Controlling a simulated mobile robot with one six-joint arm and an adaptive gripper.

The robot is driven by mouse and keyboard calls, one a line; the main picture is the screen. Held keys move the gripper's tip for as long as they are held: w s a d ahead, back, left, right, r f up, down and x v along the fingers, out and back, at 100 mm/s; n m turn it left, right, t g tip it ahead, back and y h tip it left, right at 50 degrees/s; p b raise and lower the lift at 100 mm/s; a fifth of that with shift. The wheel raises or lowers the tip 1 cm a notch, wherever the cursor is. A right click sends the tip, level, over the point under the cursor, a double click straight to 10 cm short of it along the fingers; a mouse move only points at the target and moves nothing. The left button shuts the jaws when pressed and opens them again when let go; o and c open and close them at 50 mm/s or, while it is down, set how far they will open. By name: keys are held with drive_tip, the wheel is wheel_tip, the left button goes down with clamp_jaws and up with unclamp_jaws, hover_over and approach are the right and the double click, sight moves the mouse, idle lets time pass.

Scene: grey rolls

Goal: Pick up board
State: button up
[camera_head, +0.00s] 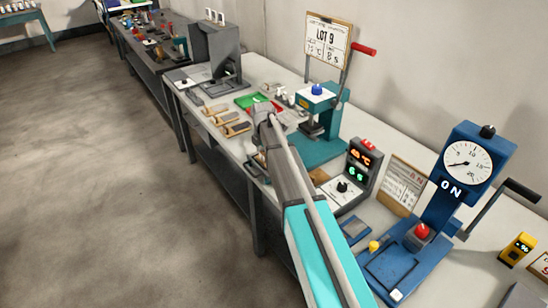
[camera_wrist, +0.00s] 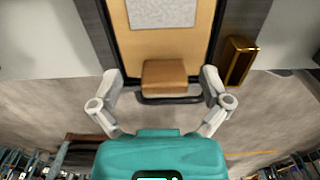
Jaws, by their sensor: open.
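In the wrist view a tan board (camera_wrist: 200,40) with a dark edge and a grey patch (camera_wrist: 160,12) runs away from my gripper (camera_wrist: 162,76). A brown block (camera_wrist: 165,76), like a handle, is at its near end. My gripper is open, its two pale fingers apart on either side of the block, with gaps on both sides. In the head view several tan boards (camera_head: 224,117) lie in a row on the bench, left of my arm. My arm hides the gripper there, and I cannot tell which board is the one in the wrist view.
A gold block (camera_wrist: 240,60) stands close to the right finger. A green tray (camera_head: 250,101), a teal press (camera_head: 318,145), a display box (camera_head: 362,172) and a blue gauge press (camera_head: 455,190) stand on the bench (camera_head: 275,72). Open floor (camera_head: 110,180) lies to the left.

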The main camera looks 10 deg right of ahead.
idle(0.4)
drive_tip(key=c, duration=1.2)
drive_tip(key=shift+r, duration=0.15)
drive_tip(key=shift+c, duration=0.2)
wheel_tip(320, 180, up, 2)
drive_tip(key=shift+p, duration=1.15)
drive_tip(key=s+a+r+p, duration=0.2)
drive_tip(key=s+r+p, duration=0.8)
drive_tip(key=s, duration=0.3)
drive_tip(key=shift+s+a+r+p, duration=0.15)
drive_tip(key=shift+s+r+p, duration=0.2)
drive_tip(key=shift+s+r, duration=0.05)
